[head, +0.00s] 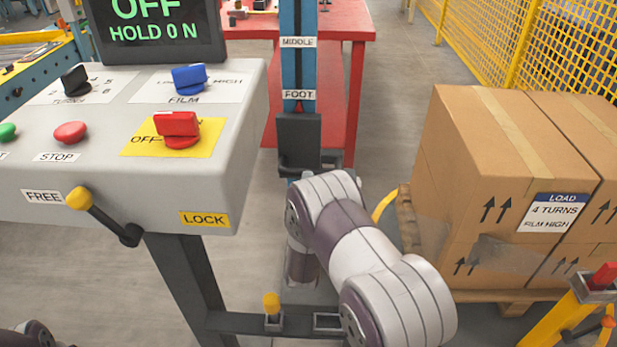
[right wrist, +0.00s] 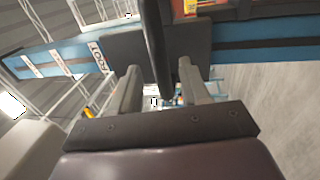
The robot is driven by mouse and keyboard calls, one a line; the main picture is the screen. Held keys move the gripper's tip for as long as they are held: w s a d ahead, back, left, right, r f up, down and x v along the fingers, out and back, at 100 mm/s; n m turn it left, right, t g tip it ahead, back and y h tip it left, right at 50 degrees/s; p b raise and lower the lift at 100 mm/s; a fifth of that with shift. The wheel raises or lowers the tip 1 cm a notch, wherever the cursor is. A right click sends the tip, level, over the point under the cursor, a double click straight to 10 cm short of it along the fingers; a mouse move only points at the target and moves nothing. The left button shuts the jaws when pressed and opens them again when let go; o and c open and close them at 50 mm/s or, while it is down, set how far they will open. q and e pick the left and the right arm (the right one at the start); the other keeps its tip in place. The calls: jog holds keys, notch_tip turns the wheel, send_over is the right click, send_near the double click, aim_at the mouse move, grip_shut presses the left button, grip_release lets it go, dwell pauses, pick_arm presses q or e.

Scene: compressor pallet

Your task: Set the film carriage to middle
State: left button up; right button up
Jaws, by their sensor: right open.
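The film carriage (head: 299,135) is a black block on the blue mast (head: 290,68), just below the FOOT label (head: 299,95). The MIDDLE label (head: 298,42) is higher on the mast. My right arm reaches to the carriage in the head view, where its fingers are hidden. In the right wrist view my right gripper (right wrist: 158,86) is open, with a dark bar (right wrist: 156,42) of the carriage between its fingers. I cannot tell whether either finger touches the bar. The FOOT label also shows there (right wrist: 97,55). My left gripper is out of view.
A grey control console (head: 215,185) with knobs and a FREE/LOCK lever (head: 105,218) stands left of the mast. The lever's yellow knob is by FREE. Stacked cartons (head: 470,175) on a pallet stand close on the right. A red table (head: 350,30) is behind the mast.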

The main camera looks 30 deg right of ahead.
jog(key=b+x, duration=0.1)
jog(key=x, duration=0.4)
jog(key=shift+c, duration=0.3)
grip_shut()
jog(key=p, duration=1.1)
send_near(308, 129)
jog(key=w+d+r, duration=0.3)
jog(key=r, duration=0.3)
jog(key=shift+w+a+f+b, duration=0.15)
jog(key=shift+w+f+b, duration=0.1)
jog(key=shift+b, duration=0.05)
jog(key=shift+o, duration=0.3)
grip_release()
